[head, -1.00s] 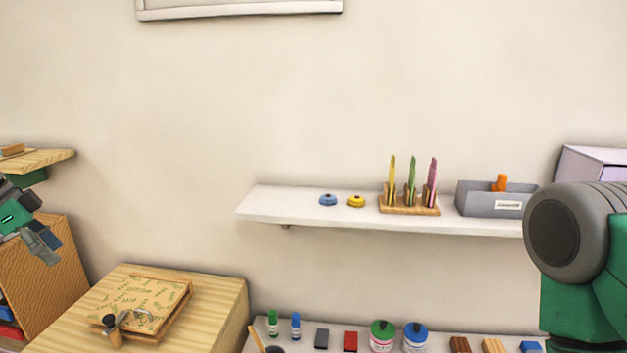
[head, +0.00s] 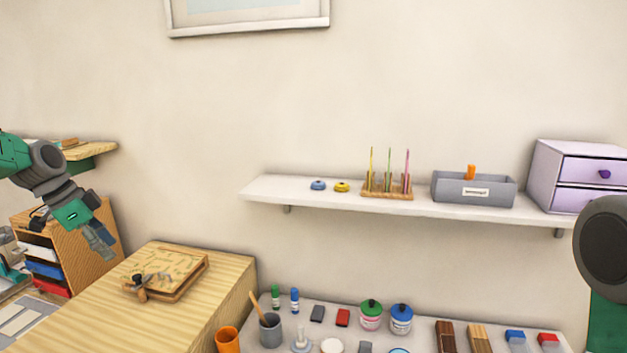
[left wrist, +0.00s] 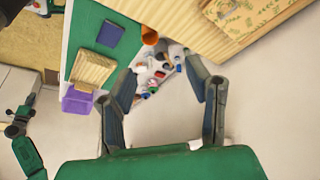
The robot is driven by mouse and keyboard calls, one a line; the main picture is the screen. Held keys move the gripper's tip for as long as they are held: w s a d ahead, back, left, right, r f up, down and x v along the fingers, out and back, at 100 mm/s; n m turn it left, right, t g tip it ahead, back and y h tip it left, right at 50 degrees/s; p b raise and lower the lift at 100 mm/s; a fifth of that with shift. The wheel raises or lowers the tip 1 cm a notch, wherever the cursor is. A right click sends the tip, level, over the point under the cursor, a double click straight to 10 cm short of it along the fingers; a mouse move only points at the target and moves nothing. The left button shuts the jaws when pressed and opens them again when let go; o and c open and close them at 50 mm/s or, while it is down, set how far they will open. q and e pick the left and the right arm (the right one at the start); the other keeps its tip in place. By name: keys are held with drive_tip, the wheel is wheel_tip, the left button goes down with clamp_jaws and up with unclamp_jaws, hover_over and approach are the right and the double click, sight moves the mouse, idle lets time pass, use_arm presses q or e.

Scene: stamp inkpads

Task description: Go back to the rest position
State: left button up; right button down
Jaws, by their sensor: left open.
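My left gripper (head: 101,240) hangs at the left of the head view, in front of the wooden cubby shelf and left of the wooden cabinet. It points down and holds nothing. In the left wrist view its two fingers (left wrist: 168,105) are spread wide with empty space between them. A green and grey part of my other arm (head: 606,260) shows at the right edge of the head view; its gripper is out of the picture.
A wooden cabinet (head: 190,300) bears a patterned wooden press (head: 168,272). A white wall shelf (head: 300,189) holds two inkpads, a card rack, a grey bin (head: 474,191) and a purple drawer box (head: 578,172). Below, a white table (head: 320,322) carries jars, cups and blocks.

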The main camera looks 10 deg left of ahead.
use_arm(q)
wheel_tip(320, 180, down, 7)
drive_tip(key=d+n, duration=0.1)
drive_tip(key=d, duration=0.2)
drive_tip(key=s+d+f+n+g+y, duration=0.1)
drive_tip(key=s+d+f+n, duration=0.1)
drive_tip(key=s+d+f, duration=0.6)
drive_tip(key=s+d+f+n+g, duration=0.1)
drive_tip(key=s+d+f+n, duration=0.1)
drive_tip(key=s+d+f, duration=0.55)
drive_tip(key=s+d+f+n+g+y, duration=0.1)
drive_tip(key=s+d+f+n, duration=0.3)
drive_tip(key=s, duration=0.7)
drive_tip(key=s+a+f+n+y, duration=0.1)
drive_tip(key=s+f, duration=0.4)
drive_tip(key=s, duration=0.7)
drive_tip(key=w+f+b, duration=0.2)
drive_tip(key=f+b, duration=0.6)
drive_tip(key=b, duration=0.1)
drive_tip(key=w+d+f+b, duration=0.1)
drive_tip(key=f+b, duration=0.7)
drive_tip(key=f, duration=0.1)
drive_tip(key=shift+w+d+m+t+b, duration=0.25)
drive_tip(key=shift+w+m+t+b, duration=0.1)
drive_tip(key=shift+m+t+b, duration=0.05)
use_arm(e)
wheel_tip(320, 180, down, 17)
drive_tip(key=a, duration=0.1)
drive_tip(key=shift+w+a+f, duration=0.2)
drive_tip(key=shift+w+a, duration=0.15)
